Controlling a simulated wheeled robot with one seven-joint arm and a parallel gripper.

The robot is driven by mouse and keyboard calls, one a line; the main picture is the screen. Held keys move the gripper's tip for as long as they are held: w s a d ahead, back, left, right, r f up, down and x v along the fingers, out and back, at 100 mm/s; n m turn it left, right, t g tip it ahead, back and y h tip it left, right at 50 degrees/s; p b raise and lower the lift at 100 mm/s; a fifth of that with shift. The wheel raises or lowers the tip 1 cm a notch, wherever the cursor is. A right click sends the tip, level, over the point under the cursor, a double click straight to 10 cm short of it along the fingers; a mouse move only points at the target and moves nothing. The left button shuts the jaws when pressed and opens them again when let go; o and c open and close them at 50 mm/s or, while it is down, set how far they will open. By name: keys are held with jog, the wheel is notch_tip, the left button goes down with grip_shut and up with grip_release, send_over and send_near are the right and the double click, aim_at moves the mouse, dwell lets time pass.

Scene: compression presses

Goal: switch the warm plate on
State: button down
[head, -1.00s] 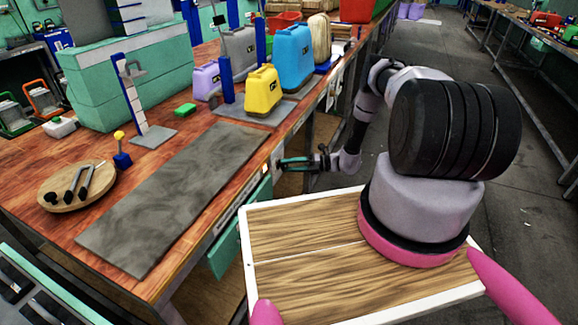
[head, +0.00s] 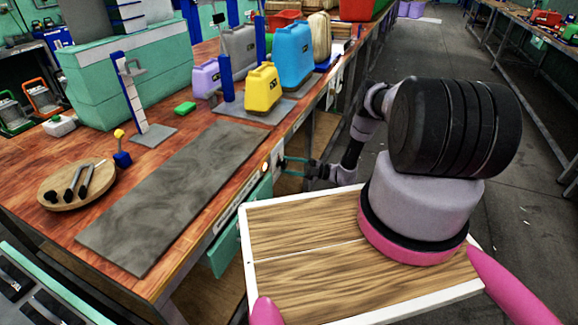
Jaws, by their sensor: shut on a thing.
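The warm plate seems to be the long grey flat slab (head: 170,195) lying on the wooden bench top. On the bench's front face, near the slab's right end, a small light (head: 265,167) glows orange. A small pale switch box (head: 276,158) sits beside it. My gripper (head: 284,163) reaches in from the right at this box, with its fingertips against the bench front. It is shut on the switch there, which is small and mostly hidden by the fingers.
A round wooden board (head: 60,203) with dark tools lies at the bench's left. A yellow canister (head: 262,90), a blue one (head: 294,55) and blue-columned presses stand behind the slab. A green drawer (head: 228,245) juts out below the bench edge. The floor aisle at right is clear.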

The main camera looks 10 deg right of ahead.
dwell(0.3)
jog(key=shift+c, duration=1.6)
grip_release()
jog(key=shift+m, duration=0.3)
jog(key=v, duration=1.1)
jog(key=shift+a, duration=0.1)
